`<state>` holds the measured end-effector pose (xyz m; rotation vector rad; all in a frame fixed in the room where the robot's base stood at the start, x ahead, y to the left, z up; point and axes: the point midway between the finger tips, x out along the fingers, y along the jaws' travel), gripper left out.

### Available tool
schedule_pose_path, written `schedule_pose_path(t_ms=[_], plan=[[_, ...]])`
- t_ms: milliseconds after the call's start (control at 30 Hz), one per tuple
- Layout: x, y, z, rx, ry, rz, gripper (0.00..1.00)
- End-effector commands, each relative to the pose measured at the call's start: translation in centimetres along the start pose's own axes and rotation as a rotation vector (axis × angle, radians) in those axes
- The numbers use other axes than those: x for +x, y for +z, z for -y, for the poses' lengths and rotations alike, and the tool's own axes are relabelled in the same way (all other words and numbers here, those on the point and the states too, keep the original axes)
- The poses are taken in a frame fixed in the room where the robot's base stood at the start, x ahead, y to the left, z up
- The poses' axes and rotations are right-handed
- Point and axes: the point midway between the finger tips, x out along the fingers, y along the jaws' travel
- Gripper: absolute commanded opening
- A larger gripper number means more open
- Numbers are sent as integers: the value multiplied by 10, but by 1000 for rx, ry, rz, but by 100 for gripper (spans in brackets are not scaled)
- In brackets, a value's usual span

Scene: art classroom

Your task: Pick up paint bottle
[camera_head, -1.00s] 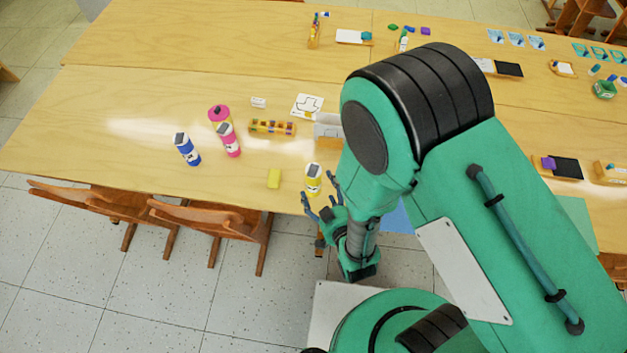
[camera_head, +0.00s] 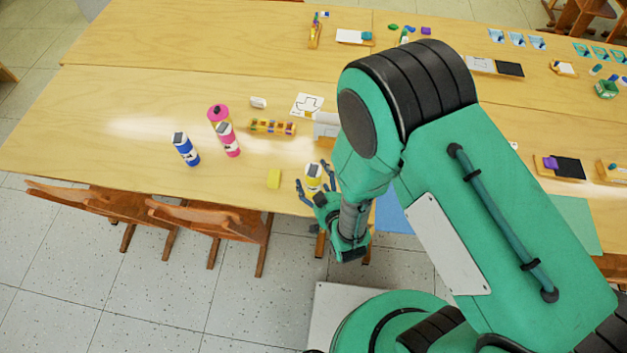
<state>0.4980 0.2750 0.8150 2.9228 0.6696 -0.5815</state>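My gripper (camera_head: 313,186) is open, with one finger on each side of the bottle's lower part as seen from above. I cannot tell whether the fingers touch it.
A tray of small paint pots (camera_head: 272,127) and a drawing card (camera_head: 307,104) lie behind. Wooden chairs (camera_head: 213,222) stand at the front edge. The table's left end is clear.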

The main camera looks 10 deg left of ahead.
Motion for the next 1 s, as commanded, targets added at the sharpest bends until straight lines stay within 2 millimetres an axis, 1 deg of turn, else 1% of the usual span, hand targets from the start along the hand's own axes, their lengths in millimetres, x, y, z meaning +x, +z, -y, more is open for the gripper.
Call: schedule_pose_path(t_ms=[233, 367, 400, 467, 500, 567, 867, 1000], plan=[[0, 0, 0, 0, 0, 0, 81], [0, 0, 0, 0, 0, 0, 55], [0, 0, 0, 0, 0, 0, 47], [0, 0, 0, 0, 0, 0, 35], [0, 0, 0, 0, 0, 0, 27], [0, 0, 0, 0, 0, 0, 17], [0, -2, 0, 0, 0, -1, 17], [-3, -8, 0, 0, 0, -2, 17]])
